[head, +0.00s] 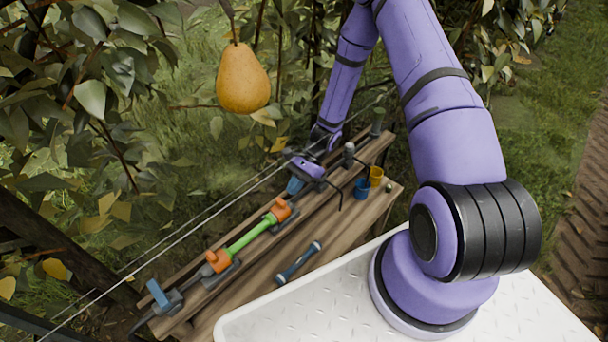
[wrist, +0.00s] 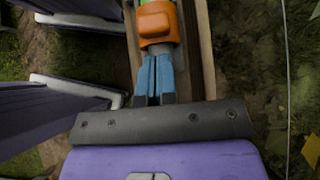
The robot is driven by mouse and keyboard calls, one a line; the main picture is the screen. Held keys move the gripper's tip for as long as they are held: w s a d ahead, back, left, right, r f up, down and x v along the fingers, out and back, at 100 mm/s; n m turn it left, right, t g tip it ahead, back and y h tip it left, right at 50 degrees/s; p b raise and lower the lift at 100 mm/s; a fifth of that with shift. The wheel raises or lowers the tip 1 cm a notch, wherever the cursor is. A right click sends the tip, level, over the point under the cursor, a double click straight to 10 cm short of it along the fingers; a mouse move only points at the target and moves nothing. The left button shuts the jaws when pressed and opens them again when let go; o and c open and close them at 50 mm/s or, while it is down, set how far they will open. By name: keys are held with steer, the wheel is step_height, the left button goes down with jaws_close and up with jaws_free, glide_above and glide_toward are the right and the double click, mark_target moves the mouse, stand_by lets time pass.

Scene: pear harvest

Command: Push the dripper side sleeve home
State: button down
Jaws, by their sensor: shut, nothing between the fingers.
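My gripper (head: 293,188) is low over the wooden bench, at the far end of a row of fittings. In the wrist view its two blue fingers (wrist: 155,72) are shut together and hold nothing. The far orange sleeve (head: 280,211) is just beyond the fingertips; it also shows in the wrist view (wrist: 156,23). A grey part shows between sleeve and fingertips; I cannot tell whether they touch. A green tube (head: 250,239) runs from this sleeve to the near orange sleeve (head: 218,261). Which sleeve is the dripper side is not clear. The sleeves' inner fit is hidden.
A blue-topped block (head: 160,297) stands at the bench's near end. A small dark tool (head: 300,262) lies on the lower board. A blue cup (head: 362,189) and a yellow cup (head: 376,176) stand behind. Thin wires run alongside; a pear (head: 243,80) hangs above.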

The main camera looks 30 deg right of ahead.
steer(key=shift+s+a, duration=0.2)
steer(key=shift+a, duration=0.35)
steer(key=shift+s+a, duration=0.15)
steer(key=shift+a, duration=0.35)
